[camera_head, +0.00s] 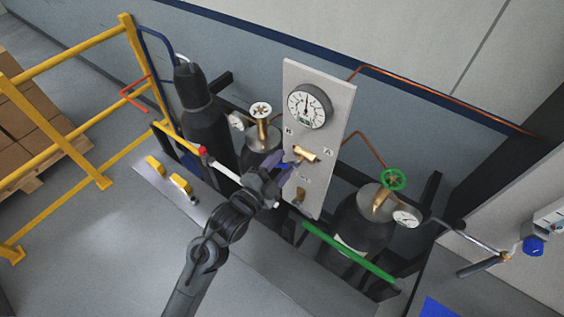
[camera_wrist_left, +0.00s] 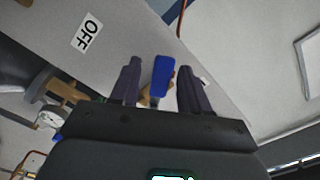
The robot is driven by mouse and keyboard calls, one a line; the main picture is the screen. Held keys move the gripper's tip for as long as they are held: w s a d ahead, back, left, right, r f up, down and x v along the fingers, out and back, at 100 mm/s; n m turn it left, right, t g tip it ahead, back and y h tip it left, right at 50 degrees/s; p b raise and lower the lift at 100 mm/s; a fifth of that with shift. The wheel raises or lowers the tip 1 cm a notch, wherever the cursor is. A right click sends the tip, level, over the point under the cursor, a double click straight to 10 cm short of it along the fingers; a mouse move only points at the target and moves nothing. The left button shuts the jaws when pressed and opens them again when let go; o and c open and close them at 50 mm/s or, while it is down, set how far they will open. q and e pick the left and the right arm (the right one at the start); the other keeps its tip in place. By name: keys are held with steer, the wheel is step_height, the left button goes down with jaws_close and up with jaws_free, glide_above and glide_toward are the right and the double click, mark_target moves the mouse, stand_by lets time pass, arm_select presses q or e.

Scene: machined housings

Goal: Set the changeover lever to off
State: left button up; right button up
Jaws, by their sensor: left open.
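The changeover lever shows in the left wrist view as a blue handle (camera_wrist_left: 162,76) with brass behind it. In the head view its brass valve body (camera_head: 308,154) sits on the pale upright panel (camera_head: 337,107), below the gauge; the blue handle is mostly hidden by my gripper. My left gripper (camera_head: 280,167) is open at the panel. In the wrist view its dark fingers (camera_wrist_left: 160,88) stand either side of the handle, with a gap on the left and little on the right. An OFF label (camera_wrist_left: 86,34) lies to the left of the handle there.
A round gauge (camera_head: 307,105) is above the lever. Dark cylinders (camera_head: 205,130) stand left, and one (camera_head: 357,228) with a green handwheel (camera_head: 393,180) stands right. A green bar (camera_head: 350,252) runs in front. Yellow railing (camera_head: 70,56) stands left; open floor is at lower left.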

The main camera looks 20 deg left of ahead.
arm_select(q)
steer(key=shift+w+d, duration=0.1)
steer(key=shift+w, duration=0.2)
steer(key=shift+c, duration=0.2)
jaws_close()
